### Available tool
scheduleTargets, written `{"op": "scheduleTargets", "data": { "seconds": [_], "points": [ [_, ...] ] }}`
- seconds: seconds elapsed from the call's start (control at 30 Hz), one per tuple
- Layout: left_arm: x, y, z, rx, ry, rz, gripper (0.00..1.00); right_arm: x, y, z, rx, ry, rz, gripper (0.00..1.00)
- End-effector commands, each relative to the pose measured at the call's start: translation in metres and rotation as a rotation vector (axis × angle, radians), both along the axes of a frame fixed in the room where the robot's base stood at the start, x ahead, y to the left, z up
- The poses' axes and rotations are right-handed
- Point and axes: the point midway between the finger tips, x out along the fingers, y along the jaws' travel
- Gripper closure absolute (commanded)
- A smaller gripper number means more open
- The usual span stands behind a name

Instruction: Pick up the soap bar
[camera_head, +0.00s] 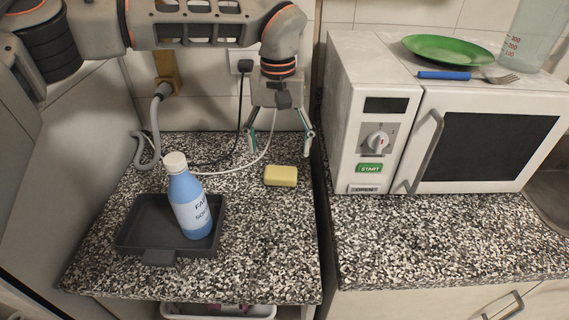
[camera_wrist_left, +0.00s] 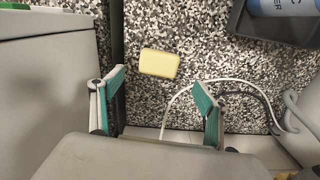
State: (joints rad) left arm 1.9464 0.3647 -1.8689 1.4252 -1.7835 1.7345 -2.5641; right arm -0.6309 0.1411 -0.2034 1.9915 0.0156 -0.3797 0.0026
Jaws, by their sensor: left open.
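A yellow soap bar (camera_head: 281,176) lies flat on the speckled countertop (camera_head: 255,245), left of the microwave. It also shows in the left wrist view (camera_wrist_left: 159,63), ahead of and between the spread fingers, nearer the left one. My left gripper (camera_head: 280,151) is open and empty, pointing down above the counter just behind the bar. The left wrist view shows its teal-padded fingers (camera_wrist_left: 160,100) apart and not touching the bar. My right gripper is not in view.
A blue bottle (camera_head: 190,205) stands in a dark grey tray (camera_head: 146,257) left of the bar. The microwave (camera_head: 345,130) stands close on the right, with a green plate (camera_head: 447,48) and fork (camera_head: 500,79) on top. A white cable (camera_head: 262,150) runs behind the bar.

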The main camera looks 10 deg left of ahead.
Motion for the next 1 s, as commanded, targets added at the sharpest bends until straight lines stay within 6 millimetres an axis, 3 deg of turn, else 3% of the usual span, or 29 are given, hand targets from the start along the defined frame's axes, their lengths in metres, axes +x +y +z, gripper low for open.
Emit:
{"op": "scheduleTargets", "data": {
  "seconds": [0.23,0.37,0.63,0.9,1.0],
  "points": [
    [-0.001,0.000,-0.026,-0.001,0.005,-0.001,0.25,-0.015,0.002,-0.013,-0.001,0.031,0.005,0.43],
    [0.000,-0.001,-0.035,-0.001,0.003,-0.001,0.25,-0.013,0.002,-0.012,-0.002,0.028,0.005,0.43],
    [0.001,-0.003,-0.072,-0.001,0.004,-0.001,0.25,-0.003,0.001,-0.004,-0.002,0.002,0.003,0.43],
    [0.001,-0.003,-0.076,-0.001,0.002,-0.001,0.25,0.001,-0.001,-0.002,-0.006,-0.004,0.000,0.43],
    [0.001,-0.003,-0.076,-0.001,0.002,-0.001,0.48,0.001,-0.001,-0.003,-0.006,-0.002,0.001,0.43]
  ]
}}
